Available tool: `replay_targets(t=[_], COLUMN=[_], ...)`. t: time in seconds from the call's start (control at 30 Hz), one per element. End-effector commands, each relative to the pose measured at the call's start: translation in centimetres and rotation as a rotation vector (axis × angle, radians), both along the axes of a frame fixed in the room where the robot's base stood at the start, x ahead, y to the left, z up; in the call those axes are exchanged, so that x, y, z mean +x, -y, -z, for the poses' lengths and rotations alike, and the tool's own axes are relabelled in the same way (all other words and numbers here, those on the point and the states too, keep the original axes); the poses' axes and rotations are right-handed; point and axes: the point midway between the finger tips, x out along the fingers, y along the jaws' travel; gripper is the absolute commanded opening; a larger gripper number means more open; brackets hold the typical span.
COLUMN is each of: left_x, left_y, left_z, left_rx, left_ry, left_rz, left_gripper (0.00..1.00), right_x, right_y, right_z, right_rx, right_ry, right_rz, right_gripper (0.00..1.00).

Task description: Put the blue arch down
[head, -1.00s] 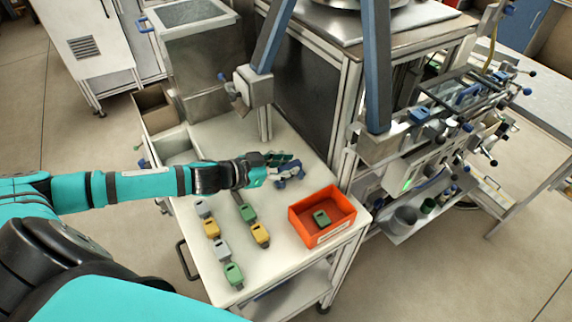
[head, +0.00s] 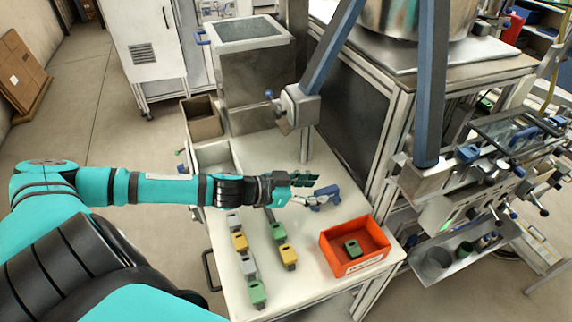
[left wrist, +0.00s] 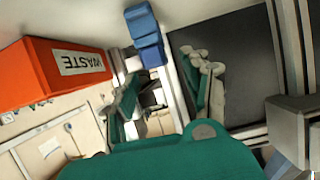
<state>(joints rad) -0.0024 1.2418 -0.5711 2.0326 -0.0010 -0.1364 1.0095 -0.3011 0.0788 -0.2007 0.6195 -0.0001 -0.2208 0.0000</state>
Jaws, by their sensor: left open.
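The blue arch (head: 327,194) rests on the white table top, towards its back right, above the orange box in the head view. My left gripper (head: 304,190) is open just left of the arch, its fingers pointing at it. In the left wrist view the blue arch (left wrist: 146,36) shows beyond the open fingers (left wrist: 165,95), nearer the left one. It looks free of the fingers; whether one still touches it I cannot tell. My right gripper is not in view.
An orange box (head: 352,262), labelled WASTE in the left wrist view (left wrist: 50,75), holds a green block (head: 352,248). Several grey, yellow and green blocks (head: 257,293) stand left of it. A grey post with a clamp (head: 298,105) rises behind my gripper. The table's front middle is clear.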

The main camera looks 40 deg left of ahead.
Motion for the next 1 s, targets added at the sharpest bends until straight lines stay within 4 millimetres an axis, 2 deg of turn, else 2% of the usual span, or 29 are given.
replay_targets(t=[0.33, 1.0], left_x=[-2.5, -6.7], left_y=[-1.4, -3.9], left_z=[-0.9, -3.3], left_rx=[0.001, -0.004], left_ry=[-0.004, -0.002], left_rz=[0.002, -0.001], left_gripper=[0.49, 0.49], right_x=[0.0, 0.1], right_y=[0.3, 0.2], right_z=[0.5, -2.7], right_rx=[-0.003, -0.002], right_ry=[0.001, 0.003], right_rz=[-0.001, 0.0], right_gripper=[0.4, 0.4])
